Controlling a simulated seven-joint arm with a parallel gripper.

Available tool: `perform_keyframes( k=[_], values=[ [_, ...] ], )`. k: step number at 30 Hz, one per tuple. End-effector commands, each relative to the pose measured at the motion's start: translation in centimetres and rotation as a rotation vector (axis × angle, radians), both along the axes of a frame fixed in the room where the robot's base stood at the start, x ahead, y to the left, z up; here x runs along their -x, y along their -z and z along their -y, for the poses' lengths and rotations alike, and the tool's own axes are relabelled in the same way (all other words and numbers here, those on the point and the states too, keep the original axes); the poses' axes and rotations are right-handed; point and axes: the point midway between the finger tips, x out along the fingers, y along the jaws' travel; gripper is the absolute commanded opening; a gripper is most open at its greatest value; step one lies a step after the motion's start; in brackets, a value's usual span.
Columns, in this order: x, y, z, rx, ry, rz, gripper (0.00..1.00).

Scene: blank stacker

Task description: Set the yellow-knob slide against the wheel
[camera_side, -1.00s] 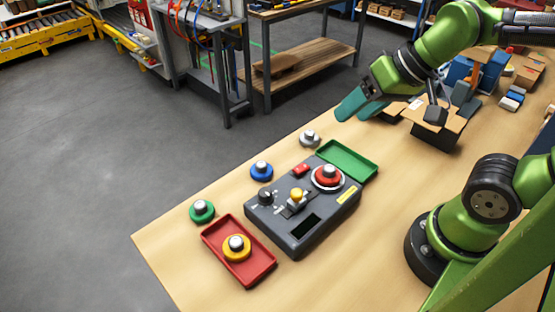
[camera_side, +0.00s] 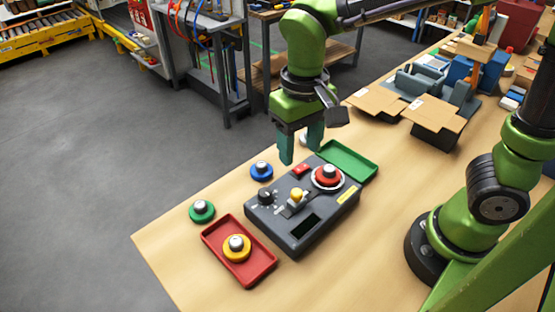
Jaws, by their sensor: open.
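A dark grey control box (camera_side: 270,227) lies on the wooden table. On its top a yellow knob (camera_side: 296,194) stands on a small grey slide piece near the middle. A black round dial (camera_side: 265,196) is to its left; I cannot tell for certain whether this is the wheel. My gripper (camera_side: 300,152) points down, open and empty, above and behind the box's far edge, apart from the yellow knob. It partly hides a grey disc.
A red tray (camera_side: 213,245) holds a yellow disc (camera_side: 237,247) at front left. Green (camera_side: 201,211) and blue (camera_side: 261,170) discs stand along the table's left edge. A green tray (camera_side: 355,167) is behind right; cardboard boxes (camera_side: 434,115) lie farther right. A red button (camera_side: 301,169) is on the box.

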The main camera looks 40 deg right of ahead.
Motion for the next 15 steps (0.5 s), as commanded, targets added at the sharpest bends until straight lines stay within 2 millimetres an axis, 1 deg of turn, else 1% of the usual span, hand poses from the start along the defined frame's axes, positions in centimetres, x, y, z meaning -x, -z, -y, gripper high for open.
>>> perform_keyframes(
  k=[1,3,9,12,15],
  values=[
    [0.1,1.2,0.0,0.002,-0.001,-0.004,0.53],
    [0.1,2.8,0.0,0.002,-0.002,-0.005,0.53],
    [0.1,7.0,0.0,0.001,-0.001,-0.005,0.53],
    [0.1,8.8,0.0,0.002,-0.001,-0.003,0.53],
    [0.1,10.1,0.0,0.001,0.0,-0.002,0.53]
  ],
)
